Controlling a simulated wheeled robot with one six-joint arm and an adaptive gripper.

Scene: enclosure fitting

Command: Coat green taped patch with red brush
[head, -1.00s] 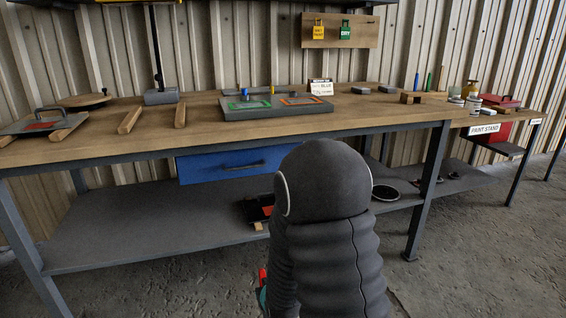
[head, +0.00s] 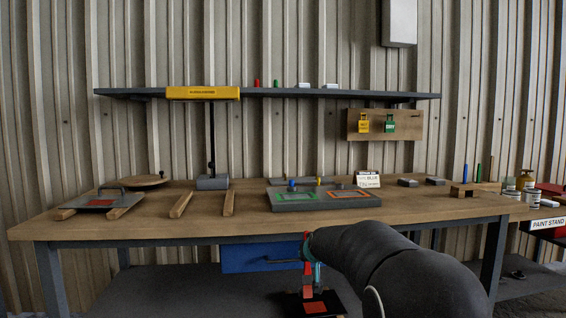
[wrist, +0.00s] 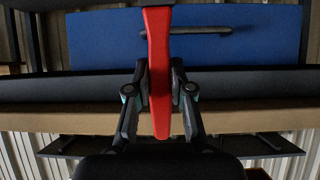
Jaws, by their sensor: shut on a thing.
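The grey panel (head: 318,205) lies on the workbench with two taped patches. The green taped patch (head: 297,202) is on its left half, and an orange taped patch (head: 348,193) is on its right. My gripper (head: 311,266) is in front of the bench, by the blue drawer and below the bench top. It is shut on the red brush (wrist: 158,70), whose red handle stands between the two fingers in the wrist view (wrist: 160,98). The brush also shows as a small red shape in the head view (head: 306,248). Its bristles cannot be made out.
A blue drawer (head: 250,257) hangs under the bench (head: 150,222). Wooden strips (head: 181,204), a lamp base (head: 212,183) and a plate with a red square (head: 104,201) are to the left. Small blocks and a paint stand (head: 548,223) with bottles are to the right.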

